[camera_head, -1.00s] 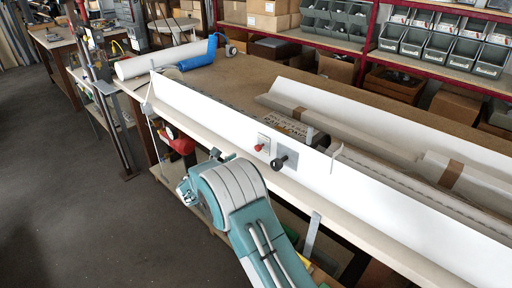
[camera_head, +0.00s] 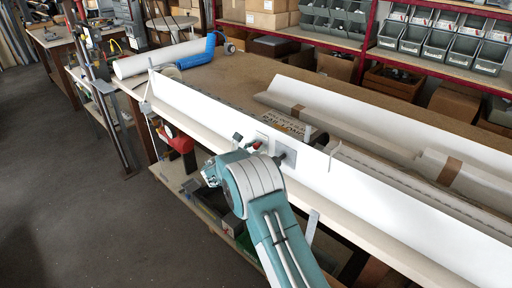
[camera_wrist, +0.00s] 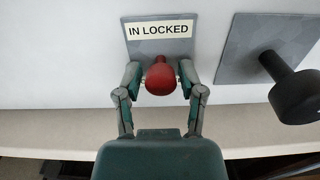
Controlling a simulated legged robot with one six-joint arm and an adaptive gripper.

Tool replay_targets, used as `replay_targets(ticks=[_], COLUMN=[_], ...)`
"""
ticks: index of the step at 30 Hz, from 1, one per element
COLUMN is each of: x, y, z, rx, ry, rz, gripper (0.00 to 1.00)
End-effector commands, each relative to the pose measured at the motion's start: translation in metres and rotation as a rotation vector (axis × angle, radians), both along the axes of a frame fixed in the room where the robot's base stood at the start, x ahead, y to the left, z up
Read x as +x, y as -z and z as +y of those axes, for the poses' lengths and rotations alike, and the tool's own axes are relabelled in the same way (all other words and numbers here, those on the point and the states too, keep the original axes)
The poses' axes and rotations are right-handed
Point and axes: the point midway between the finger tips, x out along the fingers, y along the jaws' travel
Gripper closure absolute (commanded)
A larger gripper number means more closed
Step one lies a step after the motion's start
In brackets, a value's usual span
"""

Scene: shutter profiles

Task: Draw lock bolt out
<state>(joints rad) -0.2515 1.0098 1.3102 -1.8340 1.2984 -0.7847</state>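The lock bolt's red knob (camera_wrist: 160,78) sticks out below a grey plate (camera_wrist: 158,48) labelled "IN LOCKED" on the white profile. In the head view the red knob (camera_head: 256,144) shows just beyond my arm. My gripper (camera_wrist: 160,74) has one finger on each side of the knob in the wrist view. The fingers are spread, with small gaps appearing between them and the knob; contact cannot be made out for sure. In the head view my gripper is mostly hidden behind my wrist.
A black knob (camera_wrist: 296,94) on a second grey plate (camera_wrist: 262,48) stands close to the right of my gripper. The long white profile (camera_head: 215,108) lies along the bench's front edge. Open floor (camera_head: 80,220) is at left.

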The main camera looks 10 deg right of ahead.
Motion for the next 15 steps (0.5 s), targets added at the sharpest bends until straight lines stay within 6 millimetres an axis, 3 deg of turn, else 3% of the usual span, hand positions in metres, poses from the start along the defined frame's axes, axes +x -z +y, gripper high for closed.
replay_targets(ticks=[1, 2, 9, 15], x=[0.0, 0.0, 0.0, -0.013], y=[0.0, 0.0, 0.0, -0.001], z=[0.0, 0.001, 0.003, 0.022], rx=[0.0, 0.0, 0.0, 0.0], ry=[0.0, 0.0, -0.003, -0.005], rz=[0.0, 0.0, 0.0, 0.0], gripper=[0.92, 1.0, 1.0, 1.0])
